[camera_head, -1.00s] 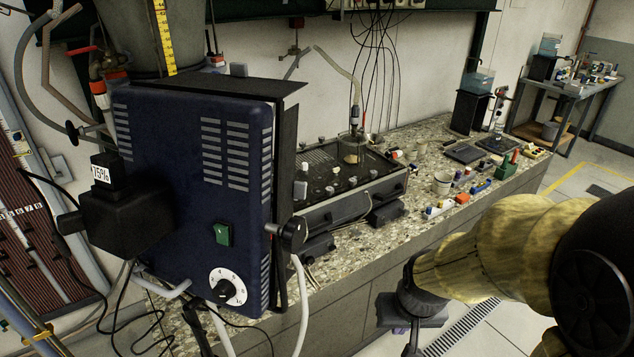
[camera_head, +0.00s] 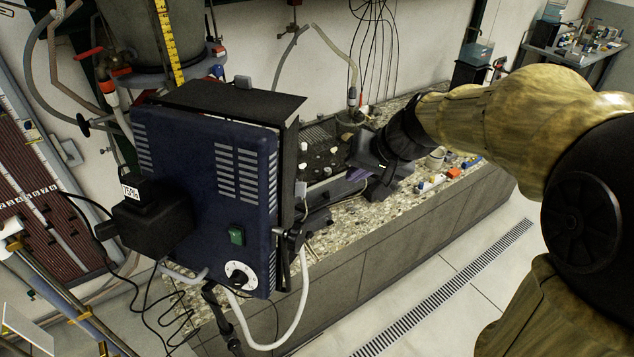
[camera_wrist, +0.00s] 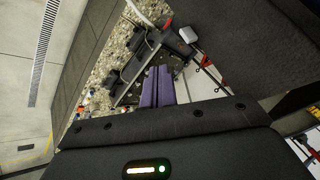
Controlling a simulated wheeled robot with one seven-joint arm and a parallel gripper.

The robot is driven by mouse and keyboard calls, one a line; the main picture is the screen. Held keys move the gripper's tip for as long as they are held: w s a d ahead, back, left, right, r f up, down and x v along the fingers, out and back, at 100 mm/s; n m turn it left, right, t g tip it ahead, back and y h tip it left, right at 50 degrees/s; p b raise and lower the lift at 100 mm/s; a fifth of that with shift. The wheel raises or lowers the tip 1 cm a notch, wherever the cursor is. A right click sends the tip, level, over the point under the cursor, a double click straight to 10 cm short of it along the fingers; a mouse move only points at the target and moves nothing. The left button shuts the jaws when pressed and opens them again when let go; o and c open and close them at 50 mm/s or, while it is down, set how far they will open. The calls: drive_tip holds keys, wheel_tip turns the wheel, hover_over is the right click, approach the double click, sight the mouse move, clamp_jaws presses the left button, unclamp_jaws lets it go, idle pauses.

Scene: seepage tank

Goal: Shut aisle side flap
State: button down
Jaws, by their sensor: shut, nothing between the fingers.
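The dark blue lamp box (camera_head: 190,185) stands at the left in the head view. A black flap (camera_head: 230,100) spreads out from its top. A narrow black flap (camera_head: 288,165) shows nearly edge-on along its right side, towards the aisle; I cannot tell its exact angle. My gripper (camera_head: 350,178) is to the right of this side flap, over the bench, apart from it in the picture. In the wrist view, its purple fingers (camera_wrist: 158,88) are together and empty. A large dark panel (camera_wrist: 255,40) fills the upper right there; it seems to be part of the lamp.
The speckled bench top (camera_head: 350,222) holds a dark apparatus behind my gripper and several small bottles to the right. A black knob (camera_head: 292,241) and a pale hose (camera_head: 304,290) are at the lamp's lower right. The aisle floor (camera_head: 440,290) is clear.

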sight(291, 200)
drive_tip(key=w+a+f+p, duration=0.3)
drive_tip(key=w+a+f, duration=0.1)
drive_tip(key=a+f, duration=0.3)
drive_tip(key=shift+w+a+f+p, duration=0.3)
drive_tip(key=shift+w+a+f, duration=0.1)
drive_tip(key=shift+f, duration=0.1)
